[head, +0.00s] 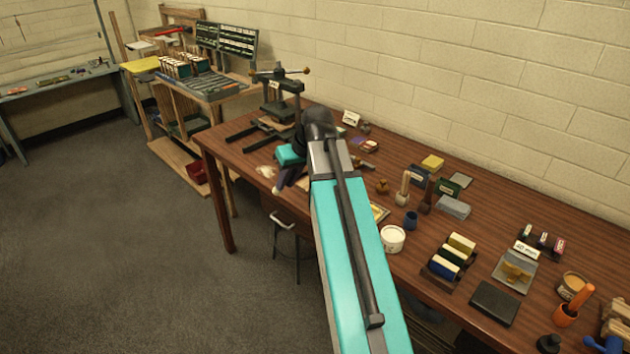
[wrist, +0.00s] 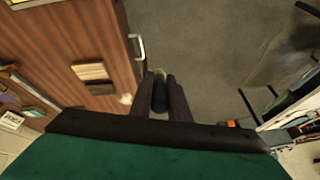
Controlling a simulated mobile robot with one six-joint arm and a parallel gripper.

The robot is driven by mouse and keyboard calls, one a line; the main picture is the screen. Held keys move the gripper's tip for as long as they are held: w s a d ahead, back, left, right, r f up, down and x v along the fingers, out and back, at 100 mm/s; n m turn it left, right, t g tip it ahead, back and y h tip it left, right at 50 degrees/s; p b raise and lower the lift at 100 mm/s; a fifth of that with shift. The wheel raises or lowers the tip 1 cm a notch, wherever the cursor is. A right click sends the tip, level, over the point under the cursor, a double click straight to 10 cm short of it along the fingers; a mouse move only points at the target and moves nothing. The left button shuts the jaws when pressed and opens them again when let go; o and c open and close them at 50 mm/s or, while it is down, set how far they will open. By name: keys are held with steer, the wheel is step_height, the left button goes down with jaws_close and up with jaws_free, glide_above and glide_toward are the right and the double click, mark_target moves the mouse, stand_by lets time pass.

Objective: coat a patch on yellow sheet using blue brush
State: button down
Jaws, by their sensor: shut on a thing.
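My gripper (head: 284,182) is at the near-left edge of the wooden table, beyond my teal arm link. In the wrist view my gripper (wrist: 160,92) is shut on a dark bluish, rounded thing (wrist: 160,97), which looks like the blue brush; its bristles are not clear. Grey floor shows beyond the fingertips, so they reach past the table edge. A yellow-edged flat piece (head: 380,212) lies on the table, partly hidden behind my arm; I cannot tell if it is the yellow sheet. Another flat yellow thing (head: 140,65) lies on the far shelf.
A drawer handle (wrist: 137,45) shows below the table edge. Floor at left is clear.

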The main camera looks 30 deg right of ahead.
steer(key=w+a+r, duration=0.1)
steer(key=a, duration=0.8)
steer(key=w+a+b, duration=0.1)
steer(key=a, duration=0.8)
steer(key=shift+w+a+r, duration=0.3)
steer(key=shift+a+r, duration=0.05)
steer(key=shift+d, duration=0.1)
